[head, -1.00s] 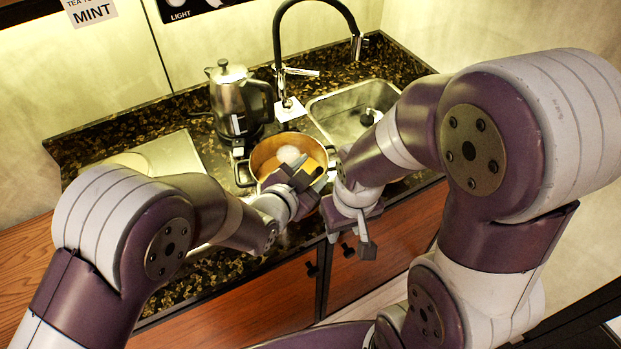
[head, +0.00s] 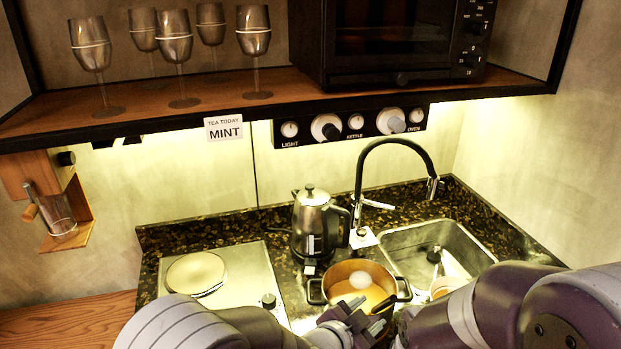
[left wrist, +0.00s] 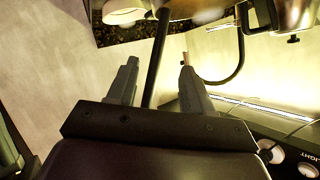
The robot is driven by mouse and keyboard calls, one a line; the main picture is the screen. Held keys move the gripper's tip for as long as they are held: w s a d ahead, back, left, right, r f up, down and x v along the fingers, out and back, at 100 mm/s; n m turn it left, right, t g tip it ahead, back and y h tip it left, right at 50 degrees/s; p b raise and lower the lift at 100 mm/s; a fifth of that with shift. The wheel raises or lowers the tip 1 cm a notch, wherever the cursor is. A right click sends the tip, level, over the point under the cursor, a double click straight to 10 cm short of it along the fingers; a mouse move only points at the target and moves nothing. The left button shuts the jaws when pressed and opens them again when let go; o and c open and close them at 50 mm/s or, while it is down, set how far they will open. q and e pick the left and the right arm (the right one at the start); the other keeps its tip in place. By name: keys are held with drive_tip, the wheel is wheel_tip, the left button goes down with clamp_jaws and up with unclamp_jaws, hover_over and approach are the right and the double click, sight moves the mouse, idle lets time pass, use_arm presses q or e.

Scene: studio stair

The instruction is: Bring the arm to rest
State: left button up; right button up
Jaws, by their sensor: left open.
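My left gripper (head: 362,318) shows at the bottom middle of the head view, in front of the near rim of a copper-coloured pot (head: 318,284). Its jaws are open. In the left wrist view its two fingers (left wrist: 157,82) stand apart with nothing held between them. My right arm enters the head view from the lower right, and its wrist runs to the bottom edge beside the left gripper. My right gripper's fingers are out of the picture.
The pot holds a white round thing (head: 360,280). A steel kettle (head: 311,222), black tap (head: 397,141), sink (head: 460,240) and hotplate (head: 195,274) stand around it. A shelf with glasses (head: 174,48) and an oven (head: 392,40) overhangs the counter.

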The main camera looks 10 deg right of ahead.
use_arm(q)
drive_tip(key=s+a+f+n+g+y, duration=0.3)
drive_tip(key=s+a+f+y, duration=0.2)
drive_tip(key=a+f, duration=0.25)
drive_tip(key=s+a+r+n+g+y, duration=0.1)
drive_tip(key=s+a+r+n, duration=0.1)
drive_tip(key=a, duration=0.6)
drive_tip(key=s+a+r+n+g+y, duration=0.2)
drive_tip(key=s+a+n, duration=0.2)
drive_tip(key=a, duration=0.5)
drive_tip(key=s+a+r+n+g+y, duration=0.1)
drive_tip(key=s+a+n+g, duration=0.1)
drive_tip(key=a, duration=0.7)
drive_tip(key=s+n, duration=0.1)
drive_tip(key=n, duration=0.1)
drive_tip(key=shift+s+a+r+n, duration=0.2)
drive_tip(key=shift+a+r+n, duration=0.05)
drive_tip(key=shift+r+n, duration=0.15)
